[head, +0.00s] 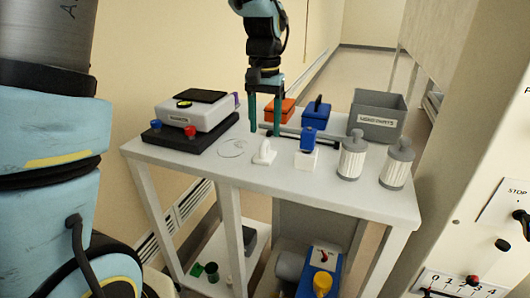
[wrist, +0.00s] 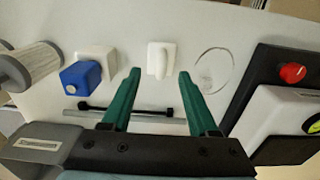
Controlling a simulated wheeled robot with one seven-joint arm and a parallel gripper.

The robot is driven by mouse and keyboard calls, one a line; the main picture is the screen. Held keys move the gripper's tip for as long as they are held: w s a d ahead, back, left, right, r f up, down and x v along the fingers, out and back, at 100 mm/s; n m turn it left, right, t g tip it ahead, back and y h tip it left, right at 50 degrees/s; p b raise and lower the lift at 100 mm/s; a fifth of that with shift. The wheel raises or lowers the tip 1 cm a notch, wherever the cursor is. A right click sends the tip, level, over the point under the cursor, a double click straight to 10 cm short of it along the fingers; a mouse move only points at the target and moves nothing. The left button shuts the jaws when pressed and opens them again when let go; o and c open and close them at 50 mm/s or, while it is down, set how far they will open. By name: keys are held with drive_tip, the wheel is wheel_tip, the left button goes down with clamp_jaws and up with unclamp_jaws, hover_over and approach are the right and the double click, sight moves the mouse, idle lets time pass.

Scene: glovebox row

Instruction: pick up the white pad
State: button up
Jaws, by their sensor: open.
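The white pad (head: 264,153), with a raised grip on top, lies on the white table near its front middle. In the wrist view the white pad (wrist: 160,60) sits just beyond and between the fingertips, apart from them. My gripper (head: 265,131) is open and empty, pointing down behind the pad in the head view. In the wrist view my gripper (wrist: 160,74) shows both green fingers spread wide. Nothing hides the pad in either view.
A blue-topped white block (head: 306,158) and two ribbed white canisters (head: 352,158) stand right of the pad. A thin ring outline (head: 232,148) lies left, beside a device on a black base (head: 190,135). A dark rod (wrist: 125,110) lies under the fingers. A grey bin (head: 377,117) stands behind.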

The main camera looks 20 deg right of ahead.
sight(264, 141)
drive_tip(key=f, duration=0.2)
drive_tip(key=f+p, duration=0.1)
drive_tip(key=f, duration=0.2)
drive_tip(key=shift+w+f+p, duration=0.3)
drive_tip(key=shift+c, duration=0.2)
clamp_jaws()
